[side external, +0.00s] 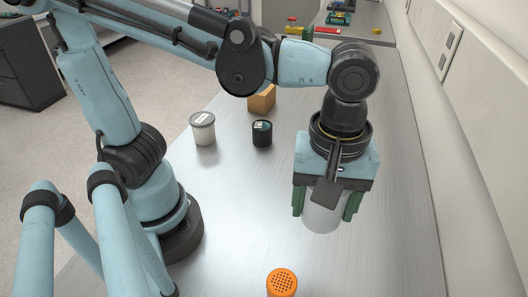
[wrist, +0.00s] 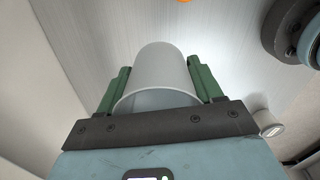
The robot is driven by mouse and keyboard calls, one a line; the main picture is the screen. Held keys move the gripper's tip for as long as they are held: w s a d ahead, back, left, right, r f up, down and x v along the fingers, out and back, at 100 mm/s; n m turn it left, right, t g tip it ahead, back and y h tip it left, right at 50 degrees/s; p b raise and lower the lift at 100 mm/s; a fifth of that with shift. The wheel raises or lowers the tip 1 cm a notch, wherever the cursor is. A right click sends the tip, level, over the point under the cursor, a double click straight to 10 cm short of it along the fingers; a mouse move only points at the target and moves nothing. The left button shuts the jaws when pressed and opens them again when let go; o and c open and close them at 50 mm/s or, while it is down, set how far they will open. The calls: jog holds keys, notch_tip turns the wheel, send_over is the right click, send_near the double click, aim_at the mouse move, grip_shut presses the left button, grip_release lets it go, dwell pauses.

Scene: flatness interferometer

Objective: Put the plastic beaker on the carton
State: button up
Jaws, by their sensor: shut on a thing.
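My gripper (side external: 326,203) is shut on the plastic beaker (side external: 322,218), a pale, translucent cup, over the right part of the bench. In the wrist view, the green fingers of my gripper (wrist: 161,84) sit on either side of the beaker (wrist: 162,72). Its open rim faces my palm and its closed end points away. Whether it clears the bench is hard to tell. The brown box (side external: 262,99), which looks like the carton, stands farther back on the bench, left of my gripper. My arm passes just above it in the side view, and its top is partly hidden.
A white lidded tub (side external: 203,130) and a dark jar (side external: 262,134) stand in front of the box. An orange perforated-top container (side external: 282,282) is at the near edge. The wall (side external: 470,130) runs along the right. Coloured items lie at the far end. The bench (side external: 235,225) is otherwise clear.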

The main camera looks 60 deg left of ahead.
jog(key=w+a+n, duration=0.1)
jog(key=w+a, duration=0.1)
jog(key=w, duration=0.1)
jog(key=w+a+r+n, duration=0.1)
jog(key=w, duration=0.2)
jog(key=w+a+r+n, duration=0.1)
jog(key=w+a, duration=0.1)
jog(key=w, duration=0.1)
jog(key=shift+a+n, duration=0.3)
jog(key=shift+n, duration=0.1)
jog(key=w+a+n, duration=0.1)
jog(key=w+a, duration=0.1)
jog(key=w+a+r+n, duration=0.1)
jog(key=w+a, duration=0.1)
jog(key=a, duration=0.1)
jog(key=shift+w, duration=0.2)
jog(key=w+a+r+n, duration=0.1)
jog(key=w+a+n, duration=0.4)
jog(key=a, duration=0.8)
jog(key=shift+w+a, duration=0.4)
jog(key=shift+w, duration=0.15)
jog(key=n, duration=0.5)
send_over(262, 98)
jog(key=w+a, duration=0.2)
jog(key=a, duration=0.2)
notch_tip(262, 98, down, 6)
jog(key=shift+w+a+f, duration=0.1)
jog(key=shift+f, duration=0.15)
jog(key=shift+a+f, duration=0.15)
jog(key=shift+f, duration=1.95)
